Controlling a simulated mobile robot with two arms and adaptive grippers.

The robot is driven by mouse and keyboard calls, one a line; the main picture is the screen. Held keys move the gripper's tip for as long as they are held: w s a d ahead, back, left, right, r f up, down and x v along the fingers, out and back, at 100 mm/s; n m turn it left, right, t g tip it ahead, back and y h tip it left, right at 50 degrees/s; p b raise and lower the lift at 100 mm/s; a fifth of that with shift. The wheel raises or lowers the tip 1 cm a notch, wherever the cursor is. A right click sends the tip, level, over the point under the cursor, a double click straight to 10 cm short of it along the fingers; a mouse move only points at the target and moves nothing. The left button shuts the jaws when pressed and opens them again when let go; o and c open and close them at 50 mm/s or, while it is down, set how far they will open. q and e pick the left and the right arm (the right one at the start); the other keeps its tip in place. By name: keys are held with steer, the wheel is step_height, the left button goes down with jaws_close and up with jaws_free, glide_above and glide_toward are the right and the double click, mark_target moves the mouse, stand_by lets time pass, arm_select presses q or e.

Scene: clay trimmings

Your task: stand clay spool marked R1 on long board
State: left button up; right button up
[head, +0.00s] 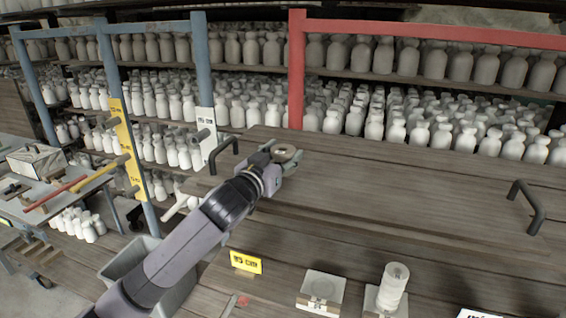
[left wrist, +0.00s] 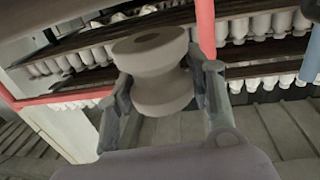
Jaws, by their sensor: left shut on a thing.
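My left gripper (head: 288,160) is shut on a clay spool (head: 286,152). In the left wrist view the spool (left wrist: 155,70) is grey-brown with a narrow waist and wide ends, held between the two fingers. I cannot read a mark on it. The long board (head: 420,192) is a wide wooden panel with a black handle near each end. The gripper and spool are over its left part, near the left handle; I cannot tell whether the spool touches it. A second, pale spool (head: 396,275) stands upright at the front. My right gripper is not in view.
A pale block (head: 322,287) and a yellow label (head: 246,262) are on the front of the bench, left of the pale spool. A grey bin (head: 122,262) is at the lower left. Shelves of white bottles stand behind a red post (head: 297,75). The board's middle is clear.

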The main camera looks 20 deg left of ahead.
arm_select(q)
step_height(320, 180, down, 2)
steer(key=shift+f, duration=0.4)
steer(key=o, duration=1)
steer(key=shift+c, duration=0.2)
steer(key=o, duration=0.4)
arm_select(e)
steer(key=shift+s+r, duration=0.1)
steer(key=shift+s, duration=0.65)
